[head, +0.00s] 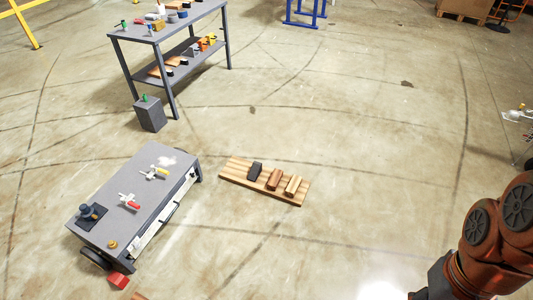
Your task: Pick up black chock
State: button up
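The black chock (255,171) is a small dark block. It lies on a slatted wooden board (232,177) on the floor in the middle of the head view. It is at the left of a row with two brown wooden blocks (274,180). Part of an orange-brown and black arm, mine, shows at the lower right, well to the right of the chock. My gripper is outside the view.
A low grey wheeled cart (150,205) with valves on top stands left of the board. A red block (118,281) lies by its wheel. A grey workbench (175,32) stands behind, with a grey box (150,114) near it. Floor right of the board is clear.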

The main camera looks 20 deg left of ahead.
aim_at(257, 168)
jog(key=i, duration=1.8)
jog(key=u, duration=2.65)
jog(key=i, duration=1.35)
jog(key=u, duration=0.2)
